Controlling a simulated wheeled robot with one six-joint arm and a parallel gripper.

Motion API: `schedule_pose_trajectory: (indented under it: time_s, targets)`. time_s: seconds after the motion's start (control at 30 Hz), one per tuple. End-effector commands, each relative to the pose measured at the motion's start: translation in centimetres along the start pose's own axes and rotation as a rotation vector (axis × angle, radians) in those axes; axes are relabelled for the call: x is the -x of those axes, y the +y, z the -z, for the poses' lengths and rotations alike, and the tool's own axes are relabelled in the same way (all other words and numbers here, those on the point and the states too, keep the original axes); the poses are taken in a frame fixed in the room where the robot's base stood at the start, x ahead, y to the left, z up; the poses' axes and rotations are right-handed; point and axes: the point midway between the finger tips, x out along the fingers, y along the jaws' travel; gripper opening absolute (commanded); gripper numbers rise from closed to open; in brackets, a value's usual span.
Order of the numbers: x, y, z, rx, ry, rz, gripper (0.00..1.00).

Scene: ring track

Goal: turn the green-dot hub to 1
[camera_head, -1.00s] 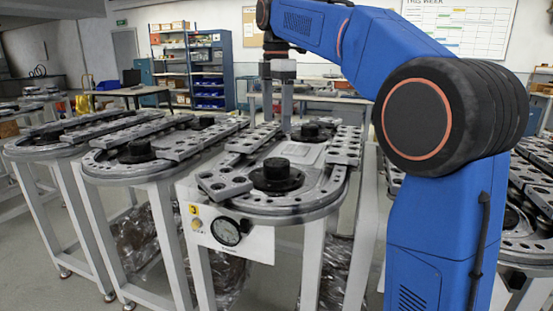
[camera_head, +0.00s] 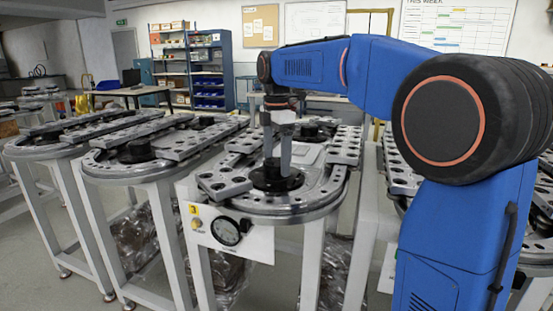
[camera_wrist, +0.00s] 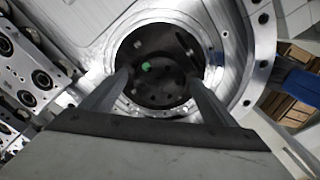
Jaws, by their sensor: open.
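The hub with the green dot (camera_wrist: 146,66) is a dark round piece (camera_wrist: 165,88) in a bright metal ring in the wrist view. In the head view the dark hub (camera_head: 272,184) sits at the near end of the middle ring track (camera_head: 262,207). My gripper (camera_head: 278,168) points down at this hub, and its fingers partly hide it. In the wrist view my gripper (camera_wrist: 158,78) is open, with one finger on the left and one on the right of the hub's dark centre. I cannot tell whether they touch it.
A perforated grey block (camera_head: 222,184) lies left of the hub on the track. A gauge (camera_head: 228,231) and a yellow label marked 3 are on the stand's front. Another ring track (camera_head: 130,168) stands to the left. A second dark hub sits farther back.

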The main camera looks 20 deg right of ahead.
Motion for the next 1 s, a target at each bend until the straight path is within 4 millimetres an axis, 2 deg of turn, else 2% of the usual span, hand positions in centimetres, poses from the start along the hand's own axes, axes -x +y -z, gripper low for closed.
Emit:
schedule_pose_trajectory:
  time_s: [0.17,0.2,0.37,0.67,1.0]
  targets:
    - [0.01,0.0,0.0,0.0,0.0,0.0,0.8]
    - [0.02,0.0,0.0,0.0,0.0,0.0,0.76]
    - [0.03,0.0,0.0,0.0,0.0,0.0,0.39]
    - [0.04,0.0,0.0,-0.023,0.0,0.0,0.39]
    - [0.06,0.0,0.0,-0.217,0.0,0.0,0.39]
